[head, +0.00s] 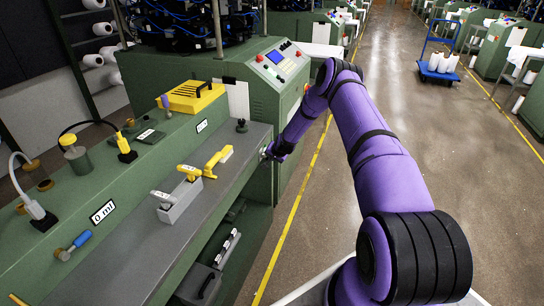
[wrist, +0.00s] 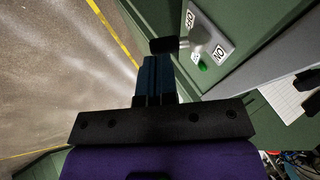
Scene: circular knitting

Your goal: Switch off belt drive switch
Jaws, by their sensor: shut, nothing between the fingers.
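The belt drive switch shows in the wrist view as a pale plate (wrist: 217,32) on a green panel. Its lever ends in a black knob (wrist: 164,45) that points left in that view. One label near the lower right corner looks like ON; the upper label seems to read OFF. A small green lamp (wrist: 202,67) sits beside the lever. My gripper (wrist: 154,62) is shut and empty, its fingertips right by the knob; I cannot tell if they touch. In the head view my gripper (head: 268,154) is at the bench's far right end, and the switch is mostly hidden there.
The green bench (head: 125,240) carries a grey block with yellow-handled tools (head: 180,203) and a yellow case (head: 192,97). A machine cabinet with a control panel (head: 279,64) stands just beyond my gripper.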

